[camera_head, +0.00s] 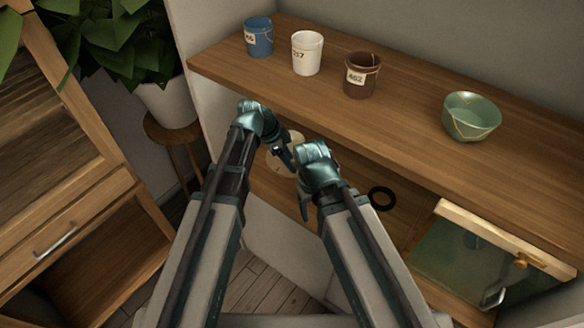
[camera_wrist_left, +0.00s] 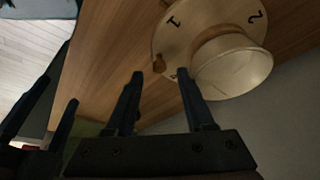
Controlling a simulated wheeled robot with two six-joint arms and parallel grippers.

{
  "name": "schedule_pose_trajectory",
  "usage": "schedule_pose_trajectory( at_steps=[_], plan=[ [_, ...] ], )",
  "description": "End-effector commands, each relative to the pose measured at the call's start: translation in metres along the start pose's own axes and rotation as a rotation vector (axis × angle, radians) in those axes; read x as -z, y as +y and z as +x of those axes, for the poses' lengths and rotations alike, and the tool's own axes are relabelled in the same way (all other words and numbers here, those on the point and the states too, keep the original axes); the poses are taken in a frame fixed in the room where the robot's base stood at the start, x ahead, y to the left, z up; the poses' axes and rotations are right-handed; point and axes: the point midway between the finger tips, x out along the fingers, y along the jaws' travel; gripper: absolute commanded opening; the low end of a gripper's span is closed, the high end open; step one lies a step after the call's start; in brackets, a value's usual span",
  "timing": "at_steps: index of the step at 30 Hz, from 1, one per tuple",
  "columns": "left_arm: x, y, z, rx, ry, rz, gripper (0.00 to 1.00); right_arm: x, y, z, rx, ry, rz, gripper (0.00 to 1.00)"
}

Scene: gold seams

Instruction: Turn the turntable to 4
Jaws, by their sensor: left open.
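The turntable (camera_wrist_left: 177,38) is a pale round disc with dark numerals, in the left wrist view. A 1 and a 2 are readable; a further mark at its lower edge is partly hidden. In the head view the turntable (camera_head: 290,137) shows partly behind my grippers. My left gripper (camera_wrist_left: 159,74) is open, its fingertips on either side of the peg; contact is unclear. My right gripper (camera_wrist_left: 72,72) is beside it, fingers apart and empty.
Blue (camera_head: 258,38), white (camera_head: 307,53) and brown (camera_head: 362,75) cups and a green bowl (camera_head: 471,117) stand on the upper shelf. A black ring (camera_head: 382,198) lies below. A knobbed wooden-edged panel (camera_head: 500,237) is at lower right. A potted plant (camera_head: 165,100) stands left.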

Motion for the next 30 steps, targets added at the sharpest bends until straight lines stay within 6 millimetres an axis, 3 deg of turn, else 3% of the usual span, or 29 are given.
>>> schedule_pose_trajectory(
  at_steps=[1, 6, 19, 28, 30],
  plan=[
    [-0.002, 0.0, 0.011, 0.0, 0.0, 0.001, 0.54, 0.001, -0.001, 0.011, 0.0, 0.0, 0.0, 0.68],
    [-0.001, 0.0, 0.021, 0.0, 0.0, -0.001, 0.54, 0.001, -0.002, 0.02, 0.0, 0.0, 0.0, 0.68],
    [0.0, 0.0, 0.024, 0.0, 0.0, 0.0, 0.54, 0.001, -0.002, 0.022, 0.0, 0.0, 0.0, 0.68],
    [-0.001, 0.0, 0.024, 0.0, 0.0, 0.0, 0.01, 0.001, -0.002, 0.022, 0.0, 0.0, 0.0, 0.68],
    [-0.001, 0.0, 0.024, 0.0, 0.0, 0.0, 0.0, 0.001, -0.002, 0.022, 0.0, 0.0, 0.0, 0.68]
  ],
)
